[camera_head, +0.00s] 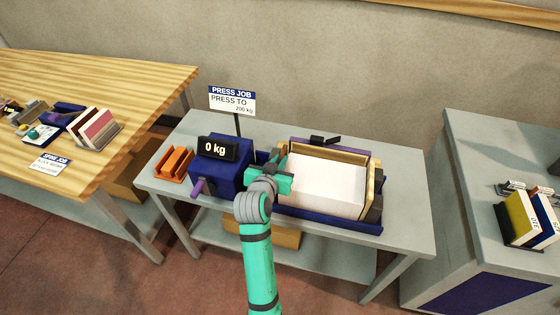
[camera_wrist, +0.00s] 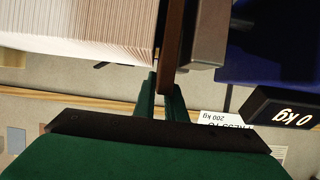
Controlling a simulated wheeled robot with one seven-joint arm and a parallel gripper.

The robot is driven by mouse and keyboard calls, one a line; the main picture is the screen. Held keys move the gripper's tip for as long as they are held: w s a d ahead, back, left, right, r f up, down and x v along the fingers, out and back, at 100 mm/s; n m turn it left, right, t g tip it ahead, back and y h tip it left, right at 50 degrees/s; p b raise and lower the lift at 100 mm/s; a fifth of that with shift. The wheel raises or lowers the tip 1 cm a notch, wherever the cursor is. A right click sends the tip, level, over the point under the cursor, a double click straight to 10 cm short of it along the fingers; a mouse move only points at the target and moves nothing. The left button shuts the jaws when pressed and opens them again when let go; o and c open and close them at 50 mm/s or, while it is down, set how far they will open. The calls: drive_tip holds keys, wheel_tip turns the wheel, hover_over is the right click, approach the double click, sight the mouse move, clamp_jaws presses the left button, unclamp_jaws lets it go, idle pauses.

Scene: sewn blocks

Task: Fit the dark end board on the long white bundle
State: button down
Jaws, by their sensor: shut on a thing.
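The long white bundle (camera_head: 325,187) lies in the press bed, and its page edges (camera_wrist: 80,28) fill the upper left of the wrist view. My gripper (camera_head: 284,179) is at the bundle's left end. In the wrist view my gripper (camera_wrist: 162,84) is shut on the dark end board (camera_wrist: 172,45), with a finger on each side. The board stands on edge between the bundle's end and a grey block (camera_wrist: 208,32). It lies close along the bundle's end; I cannot tell whether they touch. My gripper hides most of the board in the head view.
The blue press unit (camera_head: 216,175) with a 0 kg display (camera_head: 218,149) stands left of my gripper. A pale wooden board (camera_head: 377,186) stands at the bundle's right end. An orange rack (camera_head: 174,164) and a sign (camera_head: 232,100) are nearby.

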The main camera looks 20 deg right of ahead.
drive_tip(key=c, duration=1.7)
unclamp_jaws()
drive_tip(key=shift+c, duration=0.2)
drive_tip(key=shift+a, duration=0.1)
drive_tip(key=v, duration=1)
drive_tip(key=shift+s+a+r, duration=0.15)
drive_tip(key=shift+s, duration=0.1)
